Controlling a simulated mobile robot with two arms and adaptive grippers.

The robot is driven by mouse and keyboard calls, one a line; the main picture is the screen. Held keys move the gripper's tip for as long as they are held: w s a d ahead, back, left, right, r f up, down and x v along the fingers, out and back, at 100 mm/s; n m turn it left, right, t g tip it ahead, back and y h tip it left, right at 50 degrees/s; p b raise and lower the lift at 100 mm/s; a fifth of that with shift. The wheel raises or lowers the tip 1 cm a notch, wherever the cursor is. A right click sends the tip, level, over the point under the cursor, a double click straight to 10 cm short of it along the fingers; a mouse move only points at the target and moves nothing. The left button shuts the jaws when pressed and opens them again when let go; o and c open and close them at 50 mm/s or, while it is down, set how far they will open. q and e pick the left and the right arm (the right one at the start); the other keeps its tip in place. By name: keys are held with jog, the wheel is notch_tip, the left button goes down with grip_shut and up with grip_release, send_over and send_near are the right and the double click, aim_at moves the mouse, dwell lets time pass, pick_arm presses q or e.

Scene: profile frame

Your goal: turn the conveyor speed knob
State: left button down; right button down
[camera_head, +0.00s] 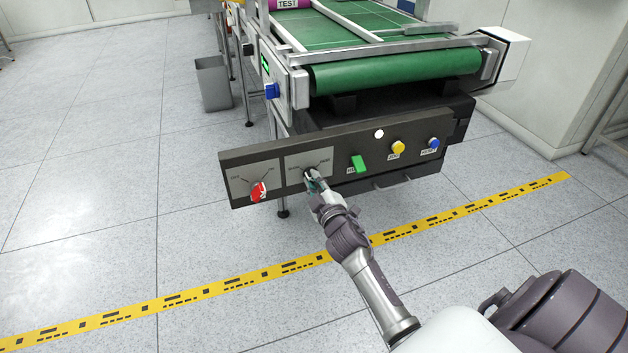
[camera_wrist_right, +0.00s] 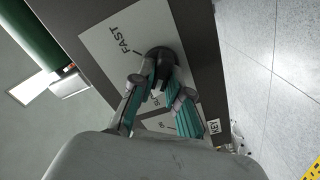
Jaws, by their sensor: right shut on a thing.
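The black conveyor speed knob (camera_wrist_right: 160,55) sits on a light plate (camera_wrist_right: 98,42) printed FAST on the dark control panel. My right gripper (camera_wrist_right: 157,82) is at the knob, its two teal-padded fingers on either side of it and shut on it. In the head view, my right gripper (camera_head: 313,182) reaches the second plate (camera_head: 309,159) from the left and hides most of the knob. The left gripper is not in view.
The panel (camera_head: 340,142) also carries a red switch (camera_head: 258,191), a green switch (camera_head: 358,163), a yellow button (camera_head: 398,148) and a blue button (camera_head: 433,143). The green conveyor belt (camera_head: 395,72) is above. Yellow tape (camera_head: 200,295) crosses the open floor.

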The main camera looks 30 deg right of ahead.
dwell(0.4)
jog(key=c, duration=1.1)
grip_release()
jog(key=shift+c, duration=0.2)
jog(key=v, duration=1.2)
